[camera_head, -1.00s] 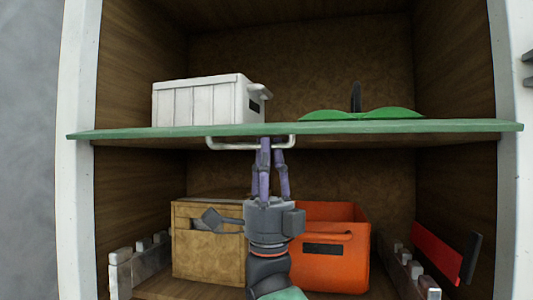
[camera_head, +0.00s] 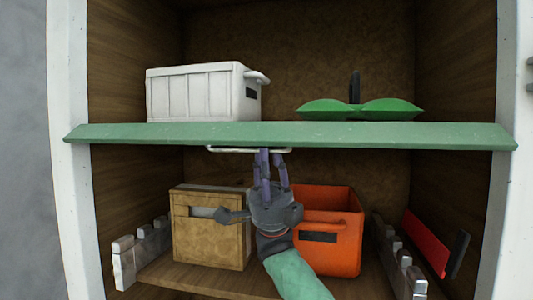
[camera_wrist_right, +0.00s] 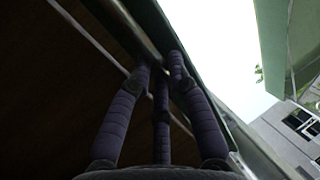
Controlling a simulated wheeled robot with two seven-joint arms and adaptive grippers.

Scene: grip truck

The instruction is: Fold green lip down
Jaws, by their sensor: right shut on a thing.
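The green lip (camera_head: 300,135) runs across the front of the upper shelf. Its front face shows as a broad band, tilted partly down. A thin pale handle (camera_head: 225,149) hangs under the lip, left of the middle. My right gripper (camera_head: 266,154) reaches up from below with its purple fingers shut on the handle. The right wrist view shows the fingers (camera_wrist_right: 160,70) closed together at the handle bar (camera_wrist_right: 138,30); the exact contact is dark there. My left gripper is not in view.
A white crate (camera_head: 190,95) and green cushion-like things (camera_head: 385,109) sit on the upper shelf. Below, a tan box (camera_head: 208,240) and an orange bin (camera_head: 338,245) flank my right forearm closely. Notched grey rails (camera_head: 124,262) stand at the lower sides.

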